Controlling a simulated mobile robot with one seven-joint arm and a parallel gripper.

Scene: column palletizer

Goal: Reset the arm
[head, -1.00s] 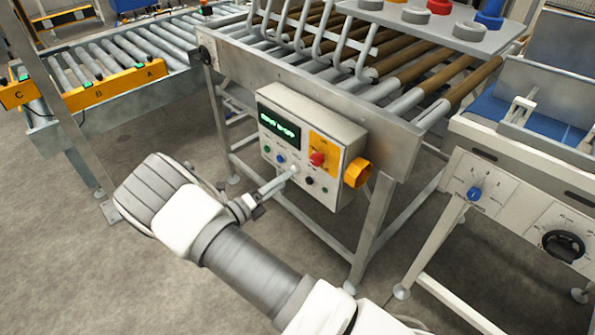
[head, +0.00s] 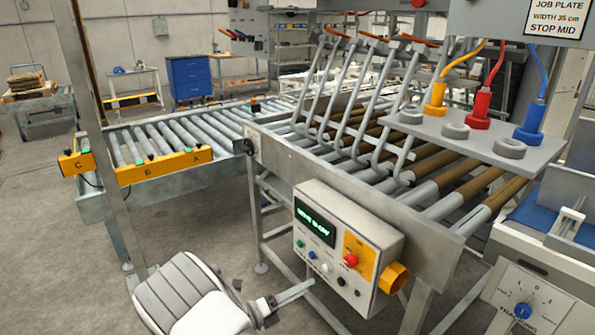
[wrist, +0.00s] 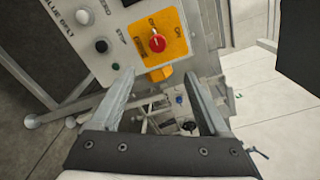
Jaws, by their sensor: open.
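My gripper (head: 290,297) is in the lower middle of the head view, low in front of the control box (head: 328,279) on the roller conveyor's side. In the wrist view my gripper (wrist: 166,102) shows two grey fingers spread apart with nothing between them. The control box (wrist: 95,30) fills the upper left of that view, beyond the fingertips. It carries a red knob (wrist: 157,43) on an orange plate, with several small buttons beside it. In the head view the box has a green lit display (head: 313,222), whose text is too small to read surely.
The roller conveyor (head: 350,178) with bent metal bars stands behind the box. A grey plate (head: 484,139) with coloured plugs sits at right, near a blue dial (head: 523,311). A roller table (head: 140,165) with an orange lettered strip is at left. Floor at lower left is clear.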

